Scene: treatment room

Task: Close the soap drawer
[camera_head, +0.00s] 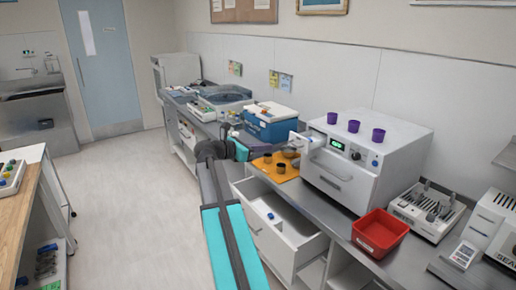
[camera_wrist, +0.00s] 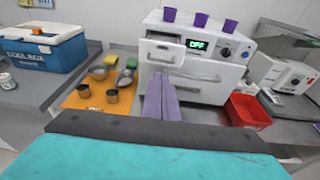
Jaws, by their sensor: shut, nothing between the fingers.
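The soap drawer (camera_head: 308,141) is the small white drawer at the upper left of the white machine (camera_head: 345,182). It sticks out from the machine's front in the head view. In the wrist view, the drawer (camera_wrist: 163,50) shows left of the lit display reading OFF. My gripper (camera_wrist: 160,82) has its two lavender fingers side by side, shut and empty. They point toward the machine's front, below the drawer in the picture. I see no contact with the drawer. In the head view, my arm hides the fingertips in part.
A red bin (camera_head: 380,232) is at the right. A lower counter drawer (camera_head: 280,232) stands open. Purple cups (camera_head: 354,126) stand on top of the machine.

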